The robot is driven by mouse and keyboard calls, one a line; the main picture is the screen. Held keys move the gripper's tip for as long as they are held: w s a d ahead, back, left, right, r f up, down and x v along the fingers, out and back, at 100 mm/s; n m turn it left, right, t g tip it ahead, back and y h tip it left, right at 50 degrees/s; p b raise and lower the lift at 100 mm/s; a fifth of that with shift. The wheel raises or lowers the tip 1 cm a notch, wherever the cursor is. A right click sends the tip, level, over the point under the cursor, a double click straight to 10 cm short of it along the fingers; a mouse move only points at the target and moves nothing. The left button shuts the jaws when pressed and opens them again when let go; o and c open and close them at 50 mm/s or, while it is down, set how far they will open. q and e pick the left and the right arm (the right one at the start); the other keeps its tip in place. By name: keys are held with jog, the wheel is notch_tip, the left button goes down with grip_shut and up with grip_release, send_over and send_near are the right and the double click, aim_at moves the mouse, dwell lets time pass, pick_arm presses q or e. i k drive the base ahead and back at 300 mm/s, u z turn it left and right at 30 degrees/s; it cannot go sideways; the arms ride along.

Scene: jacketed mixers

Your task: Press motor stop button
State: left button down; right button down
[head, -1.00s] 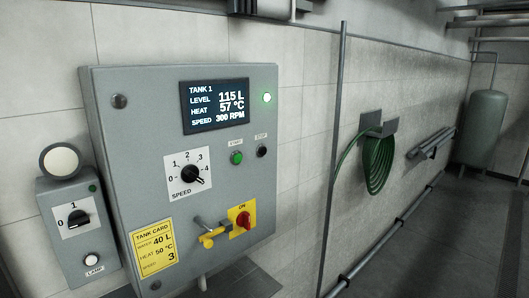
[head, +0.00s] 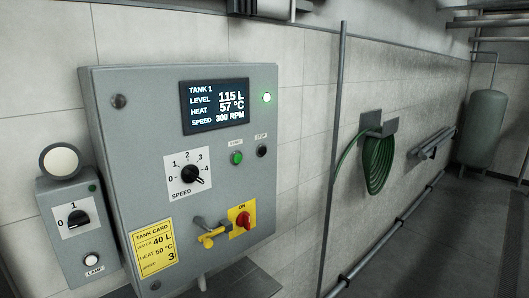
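The black stop button (head: 262,151) sits on the right part of the grey control panel (head: 130,160), under a small STOP label. The green start button (head: 236,158) is just to its left. The panel display (head: 215,106) reads Tank 1, level 115 L, heat 57 °C, speed 300 RPM. A small lamp (head: 267,98) right of the display glows green-white. The speed knob (head: 192,174) points to the lower right, near 4. Neither of my grippers shows in the head view.
A red switch (head: 243,222) marked ON, with a yellow handle or padlock (head: 210,238) beside it, is low on the panel. A lamp box (head: 75,225) is at left. A vertical pipe (head: 337,150) and a green hose (head: 377,165) are on the wall at right.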

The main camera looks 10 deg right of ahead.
aim_at(263, 150)
jog(key=k, duration=0.5)
jog(key=u, duration=0.75)
jog(key=i, duration=0.8)
jog(key=z, duration=1)
